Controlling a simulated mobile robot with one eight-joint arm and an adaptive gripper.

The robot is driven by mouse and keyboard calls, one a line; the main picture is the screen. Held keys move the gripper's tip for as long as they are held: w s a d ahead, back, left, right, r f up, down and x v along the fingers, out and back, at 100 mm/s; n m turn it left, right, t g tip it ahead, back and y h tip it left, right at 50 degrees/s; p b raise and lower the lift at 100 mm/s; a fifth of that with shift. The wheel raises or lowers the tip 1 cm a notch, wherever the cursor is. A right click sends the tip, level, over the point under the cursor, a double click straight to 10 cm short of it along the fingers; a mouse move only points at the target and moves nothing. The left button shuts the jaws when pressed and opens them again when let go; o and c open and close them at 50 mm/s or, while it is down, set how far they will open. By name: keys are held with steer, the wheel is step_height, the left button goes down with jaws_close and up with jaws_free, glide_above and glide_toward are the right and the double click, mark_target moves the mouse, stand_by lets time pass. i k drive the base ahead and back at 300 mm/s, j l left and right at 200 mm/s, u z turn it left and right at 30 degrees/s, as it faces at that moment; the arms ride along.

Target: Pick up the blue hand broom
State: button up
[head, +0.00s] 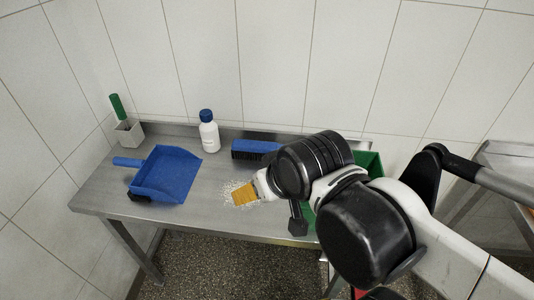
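The blue hand broom (252,146) lies near the back of the steel table, black bristles facing the front. Its right end is hidden behind my arm. My gripper (297,221) shows only as a dark finger-like part below the arm, by the table's front edge. It is in front of the broom and to its right, apart from the broom's visible part. The rest of the gripper is hidden by the arm, so its opening cannot be told.
A blue dustpan (168,174), white bottle with blue cap (209,132) and green-handled brush in a holder (128,130) stand left on the table (205,183). A yellow block (242,194) lies among white grains. A green container (371,164) is partly hidden at right. Tiled wall behind.

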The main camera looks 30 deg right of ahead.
mark_target(255, 150)
steer(key=i+j+z, duration=0.65)
steer(key=i+j, duration=0.05)
steer(key=j, duration=0.1)
